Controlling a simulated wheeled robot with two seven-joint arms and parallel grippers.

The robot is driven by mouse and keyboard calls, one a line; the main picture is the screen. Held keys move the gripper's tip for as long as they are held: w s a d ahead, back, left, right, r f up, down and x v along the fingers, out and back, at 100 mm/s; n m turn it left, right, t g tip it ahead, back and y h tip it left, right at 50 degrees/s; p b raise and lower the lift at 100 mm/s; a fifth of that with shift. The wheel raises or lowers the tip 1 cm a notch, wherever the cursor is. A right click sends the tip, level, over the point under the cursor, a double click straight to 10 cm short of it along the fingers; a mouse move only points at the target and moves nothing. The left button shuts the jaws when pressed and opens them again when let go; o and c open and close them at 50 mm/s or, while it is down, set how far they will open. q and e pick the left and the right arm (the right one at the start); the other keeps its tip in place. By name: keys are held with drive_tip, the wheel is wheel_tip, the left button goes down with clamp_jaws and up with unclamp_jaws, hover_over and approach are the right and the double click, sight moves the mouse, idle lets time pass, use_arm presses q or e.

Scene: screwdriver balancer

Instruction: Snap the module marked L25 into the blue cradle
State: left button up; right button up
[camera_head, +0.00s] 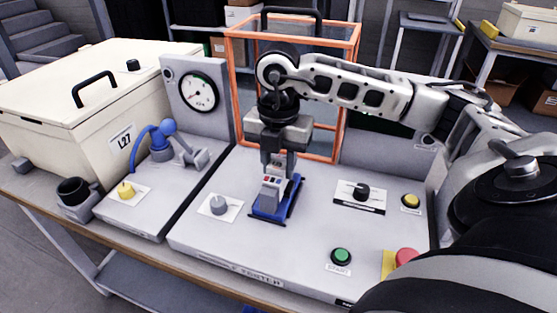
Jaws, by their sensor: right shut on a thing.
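The blue cradle (291,207) sits on the pale panel in the middle of the bench. My right gripper (278,168) points down above it and is shut on a small grey module (270,192) with red and dark marks near its top. The module stands roughly upright over the cradle, its lower end overlapping the cradle in the picture. I cannot tell whether it is seated or just above. No L25 marking is readable on it. My left gripper is not in view.
A grey knob (219,204) is left of the cradle, a black rotary switch (361,191) right. A green button (341,255) and red button (406,257) sit in front. An orange-framed enclosure (237,85) stands behind. A gauge (198,92) and cream box (50,80) are left.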

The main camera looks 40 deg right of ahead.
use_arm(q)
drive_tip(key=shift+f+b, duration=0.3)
use_arm(e)
drive_tip(key=shift+f, duration=0.4)
idle(0.4)
drive_tip(key=o, duration=1.2)
drive_tip(key=shift+c, duration=0.2)
wheel_tip(320, 180, up, 3)
use_arm(q)
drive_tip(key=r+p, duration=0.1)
drive_tip(key=p, duration=0.1)
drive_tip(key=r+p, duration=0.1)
drive_tip(key=p, duration=0.1)
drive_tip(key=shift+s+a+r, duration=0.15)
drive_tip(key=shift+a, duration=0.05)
use_arm(e)
wheel_tip(320, 180, up, 13)
